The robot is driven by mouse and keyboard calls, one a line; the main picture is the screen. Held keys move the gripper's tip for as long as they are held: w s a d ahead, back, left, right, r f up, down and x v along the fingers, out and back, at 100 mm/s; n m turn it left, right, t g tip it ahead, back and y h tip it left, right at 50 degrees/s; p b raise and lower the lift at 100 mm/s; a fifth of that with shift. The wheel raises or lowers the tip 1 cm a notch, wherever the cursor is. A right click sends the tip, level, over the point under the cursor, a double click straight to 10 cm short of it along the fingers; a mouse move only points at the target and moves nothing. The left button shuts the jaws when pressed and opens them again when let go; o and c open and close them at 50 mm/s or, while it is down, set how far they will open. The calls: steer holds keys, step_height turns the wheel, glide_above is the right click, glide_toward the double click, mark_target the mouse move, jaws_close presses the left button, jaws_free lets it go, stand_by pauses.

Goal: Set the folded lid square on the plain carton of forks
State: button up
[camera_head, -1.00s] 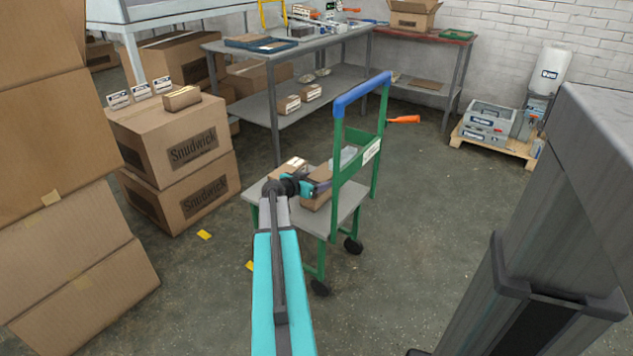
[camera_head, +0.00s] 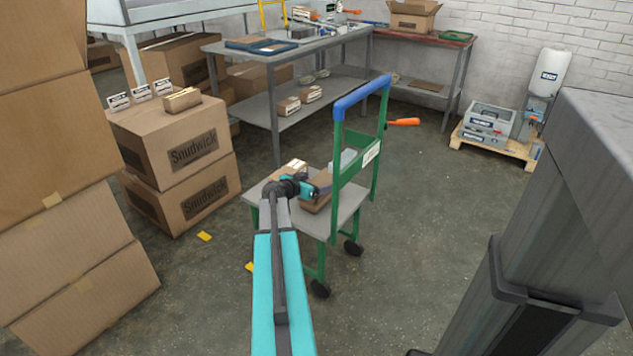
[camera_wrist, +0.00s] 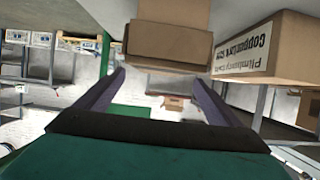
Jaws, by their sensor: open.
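My gripper (camera_head: 318,188) is over the top of the small green-legged cart in the head view. Its two fingers stand apart in the wrist view (camera_wrist: 160,78), with nothing between them. A plain brown carton (camera_wrist: 170,46) is just beyond the fingertips, with a darker panel behind its near strip. I cannot tell whether that strip is the folded lid or part of the carton. In the head view a brown carton (camera_head: 316,204) shows partly behind and below my gripper. A second carton (camera_wrist: 243,56) with printed lettering is to the right in the wrist view. No forks are visible.
The cart's grey top (camera_head: 346,205) has a green upright frame with a blue handle (camera_head: 362,92) on its right. Large stacked cartons (camera_head: 175,150) stand left of it. A grey workbench (camera_head: 262,56) is behind. The floor right of the cart is clear.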

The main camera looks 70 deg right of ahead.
steer(key=shift+r+p, duration=0.55)
steer(key=v, duration=1.2)
steer(key=shift+p, duration=0.45)
steer(key=shift+f, duration=0.15)
steer(key=w+a+f+n+t+y, duration=0.1)
steer(key=w+a+f+n+y, duration=0.35)
steer(key=a+f, duration=1)
steer(key=w+a+f+n+t+y, duration=0.15)
steer(key=w+a+f+n, duration=0.5)
steer(key=a+f, duration=0.8)
steer(key=s+a+f+n+g+y, duration=0.1)
steer(key=a+f+n+y, duration=0.15)
steer(key=a, duration=0.85)
steer(key=s+a+f+n+y, duration=0.15)
steer(key=a+f, duration=0.25)
steer(key=a, duration=0.6)
steer(key=s+a+f+n+g+y, duration=0.1)
steer(key=s+a+f+n, duration=0.1)
steer(key=s+a, duration=0.3)
steer(key=s+a+f+n+g+y, duration=0.1)
steer(key=s+a, duration=0.5)
steer(key=a, duration=0.7)
step_height(320, 180, down, 3)
steer(key=n+y, duration=0.1)
steer(key=n, duration=0.2)
steer(key=shift+a+r+g, duration=0.2)
steer(key=shift+a+g, duration=0.1)
steer(key=shift+g, duration=0.05)
